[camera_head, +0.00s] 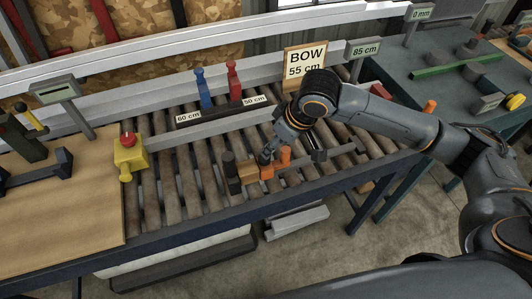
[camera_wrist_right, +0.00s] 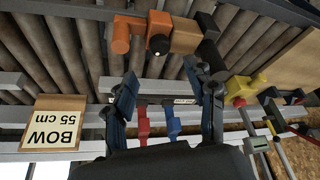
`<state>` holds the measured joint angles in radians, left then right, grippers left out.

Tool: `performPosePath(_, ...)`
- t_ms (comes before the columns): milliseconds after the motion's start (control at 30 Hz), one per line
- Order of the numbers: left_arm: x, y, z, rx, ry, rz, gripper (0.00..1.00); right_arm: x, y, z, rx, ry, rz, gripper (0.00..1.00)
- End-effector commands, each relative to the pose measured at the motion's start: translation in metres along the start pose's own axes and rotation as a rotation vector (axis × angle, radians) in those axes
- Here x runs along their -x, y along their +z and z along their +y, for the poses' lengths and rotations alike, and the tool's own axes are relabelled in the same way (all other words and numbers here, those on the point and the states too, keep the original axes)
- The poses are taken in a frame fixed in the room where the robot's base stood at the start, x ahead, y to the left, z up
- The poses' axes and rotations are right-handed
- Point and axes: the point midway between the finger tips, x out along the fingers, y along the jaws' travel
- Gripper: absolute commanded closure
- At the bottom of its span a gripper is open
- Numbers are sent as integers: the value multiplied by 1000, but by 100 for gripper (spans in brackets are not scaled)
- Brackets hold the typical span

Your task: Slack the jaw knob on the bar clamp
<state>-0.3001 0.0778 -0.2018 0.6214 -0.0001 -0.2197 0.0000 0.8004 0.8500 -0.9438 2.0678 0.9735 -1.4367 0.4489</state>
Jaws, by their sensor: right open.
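The bar clamp lies on the roller table in the head view. It has a dark end piece (camera_head: 231,172), a wooden block (camera_head: 247,171) and an orange jaw with an upright knob (camera_head: 285,154). The right wrist view shows the orange part (camera_wrist_right: 121,42), the wooden block (camera_wrist_right: 187,36) and a dark round end (camera_wrist_right: 158,45) between them. My right gripper (camera_head: 266,158) points down just beside the orange jaw, partly hiding it. In its wrist view the right gripper (camera_wrist_right: 166,72) is open, with nothing between its fingers. My left gripper is not in view.
A grey rail with red and blue clamps (camera_head: 233,82) stands behind. A yellow box with a red button (camera_head: 128,152) is at left, beside a wooden board (camera_head: 60,225). A BOW 55 cm sign (camera_head: 303,64) stands at the back. A second bench (camera_head: 425,95) is at right.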

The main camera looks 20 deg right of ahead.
Motion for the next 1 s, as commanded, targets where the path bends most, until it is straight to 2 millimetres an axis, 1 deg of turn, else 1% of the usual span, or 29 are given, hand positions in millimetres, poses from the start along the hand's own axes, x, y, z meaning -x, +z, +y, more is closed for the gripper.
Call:
performPosePath(33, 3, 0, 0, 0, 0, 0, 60, -11, 1, -1, -1, -2, -5, 45)
performPosePath(200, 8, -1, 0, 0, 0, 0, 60, -47, 0, -1, 0, -2, -1, 45)
performPosePath(300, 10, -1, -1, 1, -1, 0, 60, -64, 0, -1, 1, -1, -2, 45)
performPosePath(400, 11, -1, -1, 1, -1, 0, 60, -77, 0, 0, 1, 0, -1, 45)
performPosePath(600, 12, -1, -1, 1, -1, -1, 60, -89, 0, 0, 2, 1, 1, 45)
performPosePath(867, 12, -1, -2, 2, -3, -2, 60, -90, 0, 0, 2, 1, 2, 45)
performPosePath(900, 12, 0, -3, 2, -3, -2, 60, -90, 0, 0, 2, 1, 2, 53)
performPosePath(967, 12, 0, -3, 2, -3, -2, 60, -90, 0, 0, 2, 1, 2, 65)
performPosePath(1000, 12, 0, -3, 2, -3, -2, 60, -90, 0, 0, 2, 1, 2, 73)
